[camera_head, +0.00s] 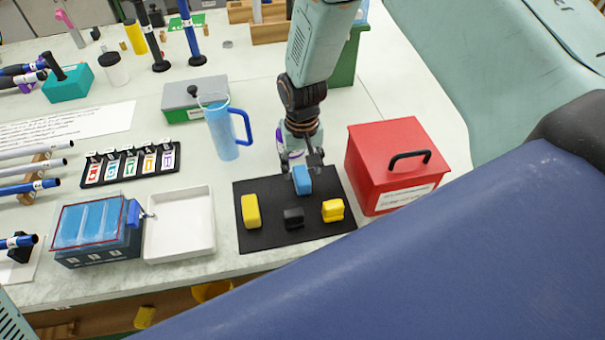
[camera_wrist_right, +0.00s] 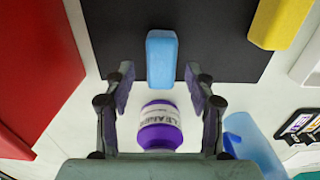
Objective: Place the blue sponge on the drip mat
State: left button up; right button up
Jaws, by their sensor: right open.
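The blue sponge (camera_head: 302,181) is at the far edge of the black drip mat (camera_head: 270,240). In the right wrist view the sponge (camera_wrist_right: 161,58) lies mostly over the mat (camera_wrist_right: 215,50), with its near end at or slightly past the edge. My right gripper (camera_head: 301,165) is just behind the sponge. Its fingers (camera_wrist_right: 160,100) are spread, with the sponge just beyond the tips and not gripped. A purple-and-white bottle (camera_wrist_right: 160,128) shows between and below the fingers; it is mostly hidden in the head view. My left gripper is not in view.
A yellow block (camera_head: 251,211), a black item (camera_head: 293,218) and another yellow item (camera_head: 333,210) are on the mat. A red box (camera_head: 385,165) stands right. A blue jug (camera_head: 222,135) and white tray (camera_head: 180,225) are left. Little room is free around the mat.

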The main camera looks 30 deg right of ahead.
aim_at(300, 175)
jog(key=r, duration=0.7)
jog(key=shift+a, duration=0.3)
jog(key=shift+d+r, duration=0.15)
jog(key=shift+r, duration=0.65)
